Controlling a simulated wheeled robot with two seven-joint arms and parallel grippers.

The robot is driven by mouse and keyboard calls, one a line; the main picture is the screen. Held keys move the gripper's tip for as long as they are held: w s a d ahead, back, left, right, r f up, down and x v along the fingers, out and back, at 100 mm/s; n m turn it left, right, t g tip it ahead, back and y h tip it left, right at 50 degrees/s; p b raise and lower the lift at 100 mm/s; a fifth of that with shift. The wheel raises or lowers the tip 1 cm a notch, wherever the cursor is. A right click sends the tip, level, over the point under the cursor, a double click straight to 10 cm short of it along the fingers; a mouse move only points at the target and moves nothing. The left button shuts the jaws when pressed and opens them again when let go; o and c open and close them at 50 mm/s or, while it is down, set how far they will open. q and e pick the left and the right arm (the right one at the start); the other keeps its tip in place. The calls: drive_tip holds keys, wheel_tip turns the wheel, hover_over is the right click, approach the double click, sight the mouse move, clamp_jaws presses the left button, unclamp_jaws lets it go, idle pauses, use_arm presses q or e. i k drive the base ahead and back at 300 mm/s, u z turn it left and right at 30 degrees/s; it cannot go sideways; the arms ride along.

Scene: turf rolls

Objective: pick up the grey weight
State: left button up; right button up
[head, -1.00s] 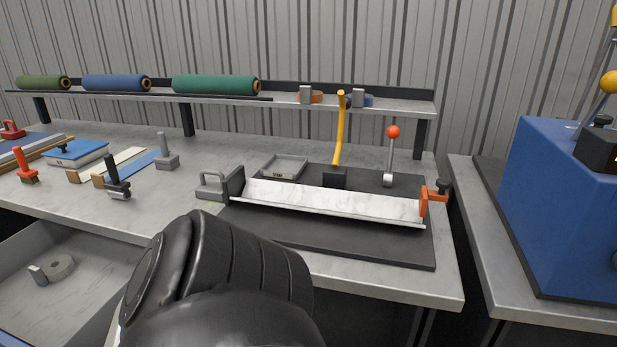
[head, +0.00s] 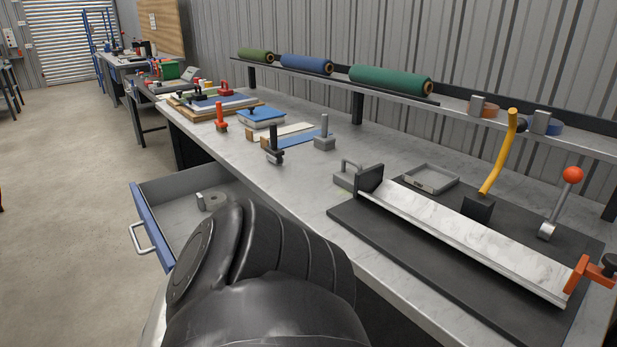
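Several grey pieces could be the weight. A grey block with a loop handle (head: 346,176) stands on the bench against the dark end plate of the marble-patterned trough. A round grey piece with an upright tab (head: 212,201) lies in the open drawer (head: 166,193). A grey tool with an upright grip (head: 324,136) stands farther back on the bench. I cannot tell for certain which one is the weight. Neither of my grippers is in view. A black link of my own arm fills the bottom middle and hides part of the drawer and bench edge.
The trough (head: 460,235) lies on a dark mat with a yellow lever (head: 499,152) and a red-knobbed lever (head: 562,200). Turf rolls (head: 390,80) rest on the rear shelf. The drawer with its handle (head: 143,238) juts out left. Floor is free at left.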

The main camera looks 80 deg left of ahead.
sight(344, 179)
drive_tip(key=u, duration=2.5)
